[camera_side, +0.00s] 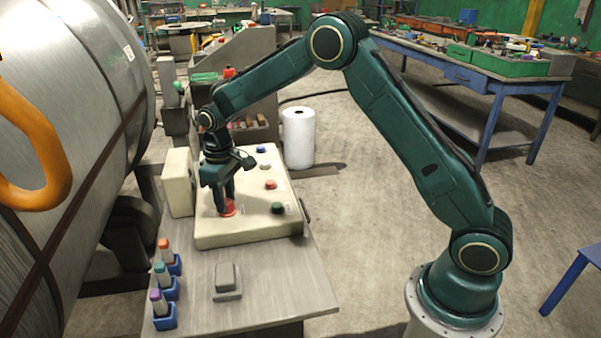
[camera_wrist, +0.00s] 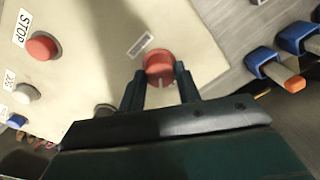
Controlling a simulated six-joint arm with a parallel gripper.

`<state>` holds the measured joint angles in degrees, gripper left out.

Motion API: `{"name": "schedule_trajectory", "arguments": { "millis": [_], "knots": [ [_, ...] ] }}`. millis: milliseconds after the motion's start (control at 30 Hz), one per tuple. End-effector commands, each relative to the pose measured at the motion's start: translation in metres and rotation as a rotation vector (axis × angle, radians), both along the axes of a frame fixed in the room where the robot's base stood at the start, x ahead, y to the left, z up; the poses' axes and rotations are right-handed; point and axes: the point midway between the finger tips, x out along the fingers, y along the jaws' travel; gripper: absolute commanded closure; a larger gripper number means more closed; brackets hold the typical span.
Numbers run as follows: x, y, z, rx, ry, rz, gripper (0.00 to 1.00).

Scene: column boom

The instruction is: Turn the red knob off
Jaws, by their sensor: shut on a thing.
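The red knob (camera_side: 229,208) sits on the near left part of a cream control panel (camera_side: 220,236). In the wrist view the knob (camera_wrist: 159,64) is round and red, with a short pale mark on its edge facing my gripper. My gripper (camera_side: 225,202) points down onto the panel from above. In the wrist view my gripper (camera_wrist: 160,76) has one dark finger on each side of the knob, shut on it. The fingers and hand hide part of the knob in the side view. A small label plate (camera_wrist: 140,45) lies beside the knob.
The panel also carries a red button (camera_side: 270,184) by a STOP label (camera_wrist: 22,27), a green button (camera_side: 277,208), a white one (camera_side: 264,166) and a blue one (camera_side: 260,149). Blue holders (camera_side: 164,317) and a grey block (camera_side: 226,279) stand on the bench. A large metal coil (camera_side: 75,130) is at left.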

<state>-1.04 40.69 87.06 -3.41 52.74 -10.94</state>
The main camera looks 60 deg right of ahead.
Motion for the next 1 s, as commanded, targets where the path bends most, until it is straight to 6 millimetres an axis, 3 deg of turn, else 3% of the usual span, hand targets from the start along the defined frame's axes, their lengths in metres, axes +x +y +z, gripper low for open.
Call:
{"name": "schedule_trajectory", "arguments": {
  "millis": [600,1000],
  "knots": [
    [0.0009,0.0009,0.0014,-0.001,-0.003,0.557,0.9],
    [0.0008,0.0012,0.0015,0.0,-0.003,0.725,0.9]
  ]
}}
